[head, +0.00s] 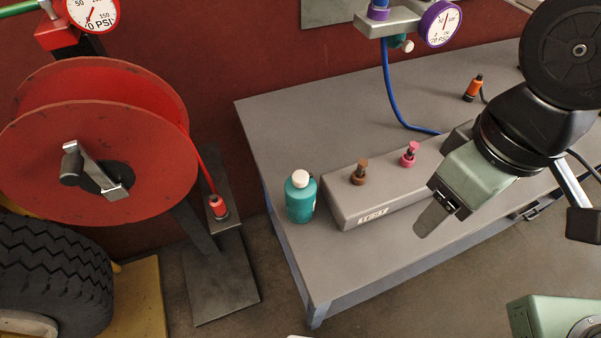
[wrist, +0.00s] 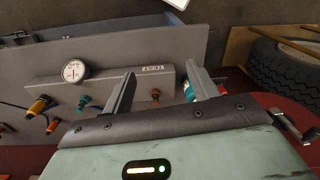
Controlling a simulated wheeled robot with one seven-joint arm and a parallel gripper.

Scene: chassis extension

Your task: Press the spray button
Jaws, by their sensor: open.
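A teal bottle (head: 300,202) with a round white top (head: 300,178) stands upright on the grey table, left of a long grey box. It may be the spray, and its white top may be the button. In the wrist view the bottle (wrist: 188,91) shows partly, mostly hidden behind my right-hand finger. My gripper (head: 430,222) is right of the bottle in the head view, over the front side of the box. The wrist view shows the gripper (wrist: 160,85) open, its two fingers apart with nothing held between them.
The grey box (head: 345,192) carries a brown fitting (head: 359,172) and a pink fitting (head: 408,154) on top. A red hose reel (head: 80,140) and a tyre (head: 50,270) stand left of the table (head: 285,120). A blue hose (head: 388,95) hangs behind the box.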

